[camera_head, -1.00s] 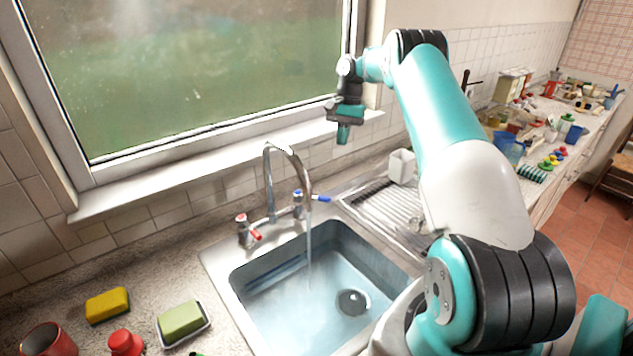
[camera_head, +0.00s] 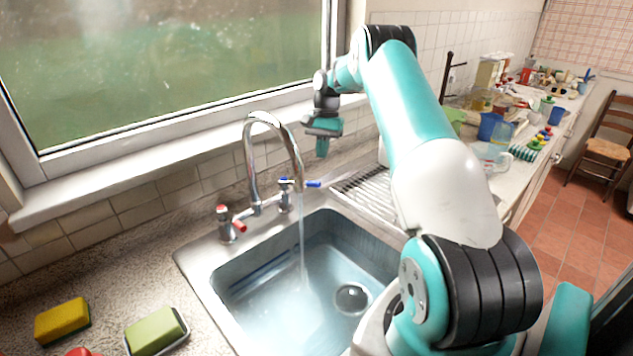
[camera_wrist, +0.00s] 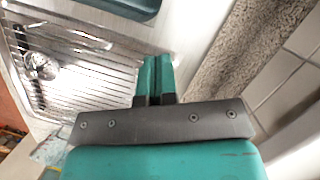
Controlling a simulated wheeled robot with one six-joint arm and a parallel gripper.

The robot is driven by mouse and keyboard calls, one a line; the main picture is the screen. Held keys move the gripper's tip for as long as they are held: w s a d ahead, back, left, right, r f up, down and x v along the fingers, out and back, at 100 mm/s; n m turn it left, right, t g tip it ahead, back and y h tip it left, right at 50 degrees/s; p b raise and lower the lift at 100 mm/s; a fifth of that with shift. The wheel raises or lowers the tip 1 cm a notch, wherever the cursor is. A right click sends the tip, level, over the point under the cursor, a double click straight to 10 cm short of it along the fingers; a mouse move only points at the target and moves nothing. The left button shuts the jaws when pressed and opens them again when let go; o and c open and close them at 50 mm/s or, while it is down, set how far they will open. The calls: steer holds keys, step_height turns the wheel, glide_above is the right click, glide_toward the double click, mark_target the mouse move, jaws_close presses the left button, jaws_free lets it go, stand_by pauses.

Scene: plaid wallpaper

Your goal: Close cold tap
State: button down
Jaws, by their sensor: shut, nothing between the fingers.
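The cold tap has a blue lever (camera_head: 306,183) that points right, on a chrome body (camera_head: 285,195) to the right of the spout (camera_head: 262,150). Water (camera_head: 301,240) runs from the spout into the sink (camera_head: 200,262). The hot tap, with a red lever (camera_head: 238,224), stands to the left of the spout. My gripper (camera_head: 322,150) hangs above and a little to the right of the blue lever, apart from it. In the wrist view its two teal fingers (camera_wrist: 155,75) are together and hold nothing. The cold tap is not clearly seen there.
The ribbed metal drainer (camera_head: 368,190) lies to the right of the sink. A window and sill (camera_head: 150,160) run behind the taps. A yellow sponge (camera_head: 62,322) and a green soap bar (camera_head: 153,332) lie front left. Clutter fills the far counter.

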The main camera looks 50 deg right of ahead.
steer(key=s+a+f+p, duration=0.2)
steer(key=a+f, duration=0.1)
steer(key=a, duration=0.1)
steer(key=shift+a+f, duration=0.25)
steer(key=shift+f, duration=0.1)
steer(key=shift+s, duration=0.1)
